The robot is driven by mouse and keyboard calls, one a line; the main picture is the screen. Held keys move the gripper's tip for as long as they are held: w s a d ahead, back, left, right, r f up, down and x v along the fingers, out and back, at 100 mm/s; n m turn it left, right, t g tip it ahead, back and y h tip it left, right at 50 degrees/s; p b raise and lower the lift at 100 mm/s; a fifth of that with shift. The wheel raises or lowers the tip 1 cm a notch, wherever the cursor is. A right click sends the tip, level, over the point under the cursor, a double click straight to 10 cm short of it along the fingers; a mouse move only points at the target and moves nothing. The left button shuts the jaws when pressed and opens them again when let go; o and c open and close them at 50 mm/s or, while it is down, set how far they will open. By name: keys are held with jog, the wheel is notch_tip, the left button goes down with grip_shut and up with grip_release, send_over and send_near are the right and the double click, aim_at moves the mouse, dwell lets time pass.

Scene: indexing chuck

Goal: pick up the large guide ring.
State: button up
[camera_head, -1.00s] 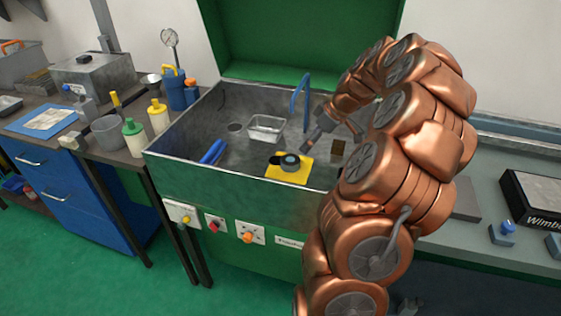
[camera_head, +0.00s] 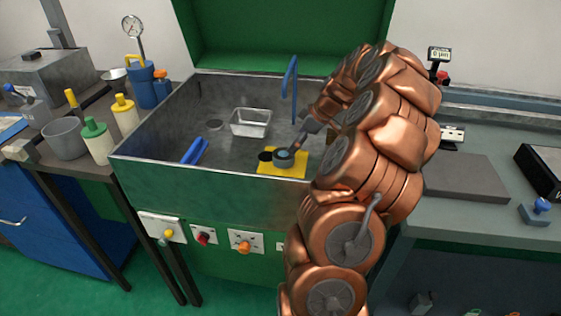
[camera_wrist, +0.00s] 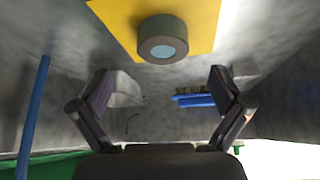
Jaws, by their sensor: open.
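A thick dark grey ring (camera_head: 283,163), apparently the large guide ring, sits on a yellow mat (camera_head: 295,170) in the sink-like basin. Its centre looks pale blue. In the wrist view the ring (camera_wrist: 150,30) is at the top centre on the yellow mat (camera_wrist: 112,12). My gripper (camera_wrist: 160,78) is open and empty, with its fingers spread wide. The ring lies beyond the fingertips, centred between them and apart from them. In the head view my gripper (camera_head: 300,142) is just above and right of the ring; its fingers are small and hard to make out.
A black round patch (camera_head: 265,155) lies left of the ring. The basin walls surround the mat. Bottles (camera_head: 97,140) stand on the left bench.

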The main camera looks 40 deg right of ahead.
aim_at(283, 153)
jog(key=shift+a+p+x, duration=0.15)
jog(key=shift+p+x, duration=0.05)
jog(key=shift+x, duration=0.65)
jog(key=shift+a+p+x, duration=0.1)
jog(key=shift+p+x, duration=0.05)
jog(key=shift+x, duration=0.75)
jog(key=x, duration=0.4)
jog(key=shift+w+r+p, duration=0.15)
jog(key=shift+w+p, duration=0.1)
jog(key=shift+p, duration=0.05)
jog(key=shift+c, duration=0.4)
jog(key=c, duration=1.8)
jog(key=shift+o, duration=0.2)
jog(key=shift+r, duration=0.1)
